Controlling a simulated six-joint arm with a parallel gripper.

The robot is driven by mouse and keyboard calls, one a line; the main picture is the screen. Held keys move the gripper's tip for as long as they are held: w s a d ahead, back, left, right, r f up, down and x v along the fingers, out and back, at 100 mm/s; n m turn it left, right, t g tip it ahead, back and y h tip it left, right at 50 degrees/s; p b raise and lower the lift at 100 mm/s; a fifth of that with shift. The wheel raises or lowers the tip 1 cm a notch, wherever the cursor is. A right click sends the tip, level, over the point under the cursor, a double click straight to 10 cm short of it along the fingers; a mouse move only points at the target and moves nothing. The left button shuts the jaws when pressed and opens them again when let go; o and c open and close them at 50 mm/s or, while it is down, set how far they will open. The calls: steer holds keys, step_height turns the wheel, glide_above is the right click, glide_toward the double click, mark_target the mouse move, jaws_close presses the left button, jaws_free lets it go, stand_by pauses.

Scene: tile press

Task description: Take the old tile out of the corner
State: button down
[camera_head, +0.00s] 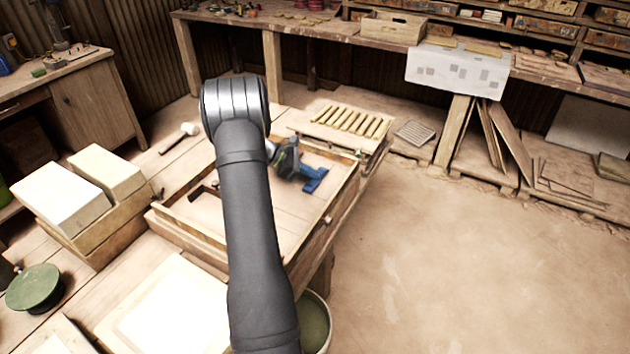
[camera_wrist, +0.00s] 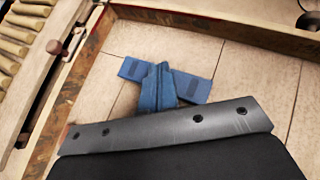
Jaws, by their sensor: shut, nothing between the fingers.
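A shallow wooden frame (camera_head: 335,208) holds pale flat tiles (camera_head: 290,206) set edge to edge. In the wrist view its wall (camera_wrist: 78,78) and the seams between the tiles (camera_wrist: 125,42) show, with one frame corner at the top left. I cannot tell which tile is the old one. My gripper (camera_head: 313,181) is over the far right part of the frame, near that corner. Its blue fingers (camera_wrist: 163,84) are shut together and empty. They hide part of the tiles, and I cannot tell whether they touch them.
A dark-headed tool (camera_head: 203,190) lies at the frame's left side. A slatted rack (camera_head: 350,121) adjoins the frame's far end. Pale blocks (camera_head: 62,198) stand at left, with a mallet (camera_head: 188,130) behind. The floor (camera_head: 450,260) at right is clear.

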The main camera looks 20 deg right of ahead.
steer(key=c, duration=1)
jaws_free()
steer(key=s+r+n+y, duration=0.1)
steer(key=r, duration=0.1)
steer(key=s+r+n+t+y, duration=0.1)
steer(key=r+n, duration=0.1)
steer(key=s+a+r+n+t+y, duration=0.1)
steer(key=r+n+y, duration=0.1)
steer(key=shift+r, duration=0.25)
step_height(320, 180, up, 9)
steer(key=s+a+n+t+y, duration=0.3)
steer(key=n+t+y, duration=0.1)
steer(key=n, duration=0.3)
steer(key=x, duration=1.7)
steer(key=shift+w+d+f, duration=0.2)
steer(key=shift+w+d, duration=0.05)
steer(key=shift+d, duration=0.15)
